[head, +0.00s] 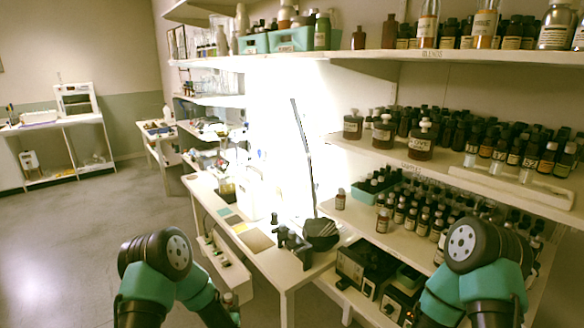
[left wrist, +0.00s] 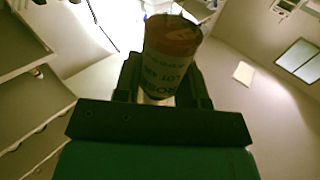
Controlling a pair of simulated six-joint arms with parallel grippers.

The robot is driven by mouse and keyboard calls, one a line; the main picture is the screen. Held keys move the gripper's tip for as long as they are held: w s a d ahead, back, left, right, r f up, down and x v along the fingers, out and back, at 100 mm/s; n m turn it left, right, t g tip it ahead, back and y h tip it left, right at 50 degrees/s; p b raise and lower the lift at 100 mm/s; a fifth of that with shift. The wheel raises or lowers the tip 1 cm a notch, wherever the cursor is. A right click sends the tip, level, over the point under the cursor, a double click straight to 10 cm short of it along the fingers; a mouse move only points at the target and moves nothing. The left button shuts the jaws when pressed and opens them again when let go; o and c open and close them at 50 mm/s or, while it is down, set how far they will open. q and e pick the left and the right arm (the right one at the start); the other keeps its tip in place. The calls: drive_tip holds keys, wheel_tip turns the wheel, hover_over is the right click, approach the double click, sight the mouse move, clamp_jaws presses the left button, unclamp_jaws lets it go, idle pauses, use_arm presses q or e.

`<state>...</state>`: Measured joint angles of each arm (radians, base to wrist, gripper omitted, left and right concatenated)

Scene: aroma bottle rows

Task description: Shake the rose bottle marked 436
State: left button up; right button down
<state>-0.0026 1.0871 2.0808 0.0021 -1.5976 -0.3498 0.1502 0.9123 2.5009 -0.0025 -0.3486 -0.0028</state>
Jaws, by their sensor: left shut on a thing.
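My left gripper (left wrist: 165,95) is shut on a small brown bottle (left wrist: 172,58) in the left wrist view. Its pale label has dark print that appears upside down; I make out what looks like ROSE and LOT 436, partly shadowed. The gripper's fingers stand on either side of the bottle. In the head view, a small bottle (head: 228,298) shows at the end of my left arm, low in the picture, in front of the bench. My right arm is at the lower right, but its gripper is not visible.
A bright white bench (head: 262,250) with dark tools stands ahead. Shelves at the right carry dense rows of brown bottles (head: 410,215) and larger jars (head: 420,140). One small bottle (head: 340,199) stands near a shelf's left end. Open floor (head: 90,240) lies to the left.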

use_arm(q)
drive_tip(key=shift+r, duration=1.35)
